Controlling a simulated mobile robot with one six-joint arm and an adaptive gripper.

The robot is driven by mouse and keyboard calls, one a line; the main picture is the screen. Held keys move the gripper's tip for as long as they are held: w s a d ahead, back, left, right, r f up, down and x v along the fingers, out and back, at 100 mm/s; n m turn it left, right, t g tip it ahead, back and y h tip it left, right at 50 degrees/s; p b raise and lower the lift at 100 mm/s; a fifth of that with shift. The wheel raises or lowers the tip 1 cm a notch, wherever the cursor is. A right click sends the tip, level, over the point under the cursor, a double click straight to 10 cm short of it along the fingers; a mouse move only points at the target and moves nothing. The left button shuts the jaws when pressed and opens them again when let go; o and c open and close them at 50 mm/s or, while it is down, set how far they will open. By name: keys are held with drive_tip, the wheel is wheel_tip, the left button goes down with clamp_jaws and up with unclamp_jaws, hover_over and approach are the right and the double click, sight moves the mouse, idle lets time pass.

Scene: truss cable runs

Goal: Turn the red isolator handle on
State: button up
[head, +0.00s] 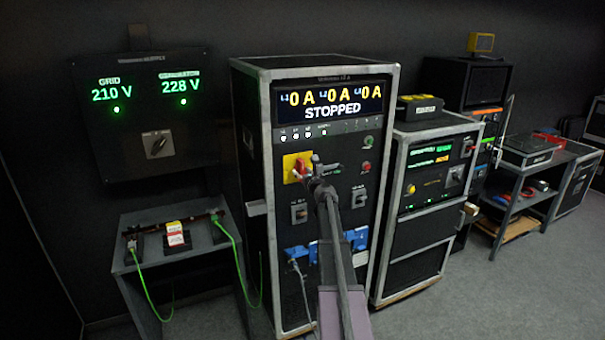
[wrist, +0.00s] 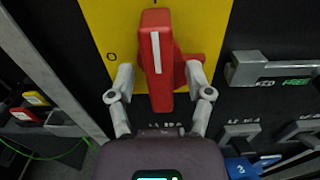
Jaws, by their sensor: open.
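The red isolator handle (wrist: 155,50) has a white stripe and stands upright on a yellow plate (wrist: 104,22) in the wrist view. A 0 mark shows on the plate to its left, and a red part juts out to the right behind the handle. In the head view the handle (head: 300,167) and its yellow plate (head: 289,162) are on the front of the tall cabinet, partly hidden by my gripper (head: 316,166). My gripper (wrist: 160,78) is open, with one finger on each side of the handle's lower half. The fingers appear apart from it; depth is hard to judge.
The cabinet display (head: 330,105) reads STOPPED and 0 A. Grey rotary switches (head: 299,212), blue sockets (head: 296,252) and a plugged cable sit below the handle. A grey latch (wrist: 270,68) lies right of the plate. A small table (head: 140,262) stands left.

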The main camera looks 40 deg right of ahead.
drive_tip(key=v, duration=1.2)
idle(0.6)
drive_tip(key=a+f+n+g+y, duration=0.25)
drive_tip(key=a+n, duration=0.45)
drive_tip(key=a, duration=0.4)
drive_tip(key=a+f+n+g+y, duration=0.2)
drive_tip(key=a+f+n+y, duration=0.2)
drive_tip(key=a+n, duration=0.55)
drive_tip(key=a+f+n+g+y, duration=0.3)
drive_tip(key=a+f+n, duration=0.15)
drive_tip(key=a, duration=0.95)
drive_tip(key=s+a+f+n+g+h, duration=0.2)
drive_tip(key=s+a+f+n+g, duration=0.1)
drive_tip(key=s+a+n+g, duration=0.2)
drive_tip(key=s+a+f+n+g+h, duration=0.3)
drive_tip(key=s+a+n, duration=0.6)
drive_tip(key=s+n, duration=0.3)
drive_tip(key=shift+s+a+f+n+g, duration=0.2)
drive_tip(key=shift+s+f+n+g, duration=0.2)
drive_tip(key=shift+s+f+g, duration=0.65)
